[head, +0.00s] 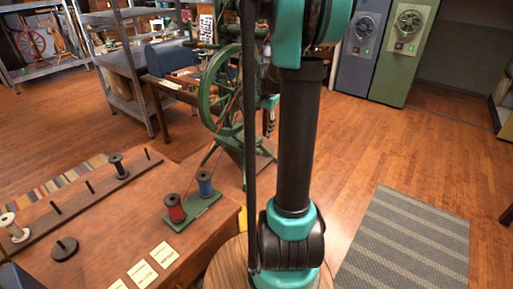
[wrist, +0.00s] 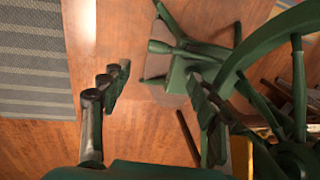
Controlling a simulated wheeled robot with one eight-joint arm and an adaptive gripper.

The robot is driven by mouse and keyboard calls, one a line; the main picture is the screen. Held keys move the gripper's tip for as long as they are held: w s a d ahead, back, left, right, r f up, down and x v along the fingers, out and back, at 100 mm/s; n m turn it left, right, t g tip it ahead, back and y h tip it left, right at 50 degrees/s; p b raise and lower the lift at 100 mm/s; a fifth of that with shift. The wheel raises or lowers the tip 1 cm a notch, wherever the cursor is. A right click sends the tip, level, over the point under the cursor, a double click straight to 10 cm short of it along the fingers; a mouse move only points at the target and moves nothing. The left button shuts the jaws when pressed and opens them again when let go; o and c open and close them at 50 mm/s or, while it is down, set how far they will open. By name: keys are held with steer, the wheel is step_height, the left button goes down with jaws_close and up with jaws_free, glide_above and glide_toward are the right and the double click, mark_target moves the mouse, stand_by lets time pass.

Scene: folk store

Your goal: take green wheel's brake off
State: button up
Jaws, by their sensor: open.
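The green spinning wheel (head: 213,92) stands on the floor behind the near table in the head view, partly hidden by my arm. In the wrist view its curved green rim (wrist: 250,50) fills the upper right, with a green frame (wrist: 178,73) and legs left of it. I cannot make out for sure which part is the brake. My gripper (wrist: 157,84) is open with nothing between its fingers. Its right finger overlaps the green frame and rim in the picture; whether it touches them I cannot tell. In the head view my arm hides most of the gripper.
A wooden table (head: 110,215) holds a green stand (head: 192,212) with a red spool (head: 174,208) and a blue spool (head: 205,184), plus cards. A grey striped rug (head: 405,245) lies right on open floor. Metal shelves (head: 125,75) and cabinets (head: 404,50) stand behind.

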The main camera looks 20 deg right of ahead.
mark_target(256, 149)
steer(key=f, duration=0.4)
steer(key=w+f, duration=0.1)
steer(key=f, duration=0.3)
steer(key=a+f, duration=0.1)
steer(key=f, duration=0.3)
steer(key=shift+w+a, duration=0.1)
steer(key=shift+w, duration=0.25)
jaws_close()
